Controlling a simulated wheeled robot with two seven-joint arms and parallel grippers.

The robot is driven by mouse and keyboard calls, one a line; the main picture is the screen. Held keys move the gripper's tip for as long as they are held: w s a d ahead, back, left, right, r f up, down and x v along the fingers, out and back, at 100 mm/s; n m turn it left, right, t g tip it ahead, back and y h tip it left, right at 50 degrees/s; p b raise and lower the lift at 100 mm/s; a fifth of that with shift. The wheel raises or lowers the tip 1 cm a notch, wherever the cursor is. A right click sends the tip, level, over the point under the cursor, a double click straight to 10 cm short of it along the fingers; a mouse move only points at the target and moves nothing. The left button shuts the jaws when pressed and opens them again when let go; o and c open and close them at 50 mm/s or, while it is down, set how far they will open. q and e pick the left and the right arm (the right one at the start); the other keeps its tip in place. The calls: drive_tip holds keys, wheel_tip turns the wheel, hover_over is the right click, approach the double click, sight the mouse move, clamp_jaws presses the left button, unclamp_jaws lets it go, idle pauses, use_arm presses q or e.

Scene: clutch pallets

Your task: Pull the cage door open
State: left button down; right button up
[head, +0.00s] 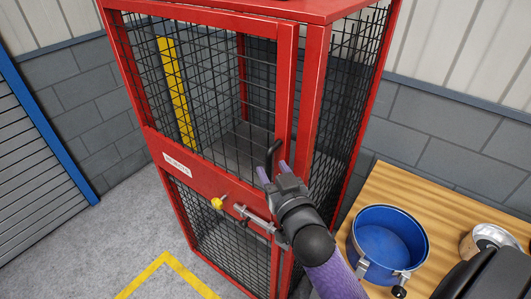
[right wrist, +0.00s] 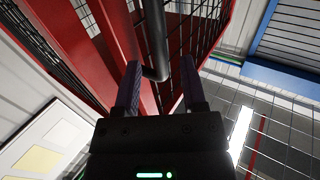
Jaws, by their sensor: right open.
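The red cage (head: 225,172) with black mesh stands in the middle of the head view. Its door (head: 286,85) has a red frame, and a thin gap shows beside the right-hand post. A black bar handle (right wrist: 154,45) is on the door; in the head view it (head: 272,152) shows just above my gripper. My right gripper (head: 273,172) is open at the handle. In the right wrist view its fingers (right wrist: 160,85) stand either side of the handle's lower end, with space around it. A bolt with a yellow knob (head: 217,203) sits lower on the cage front. My left gripper is not in view.
Grey floor marked by a yellow line (head: 165,265) lies clear in front of the cage.

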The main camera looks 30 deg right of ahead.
drive_tip(key=shift+w+d, duration=0.15)
drive_tip(key=shift+w, duration=0.6)
drive_tip(key=shift+w+d, duration=0.15)
drive_tip(key=shift+w, duration=0.55)
clamp_jaws()
idle(0.3)
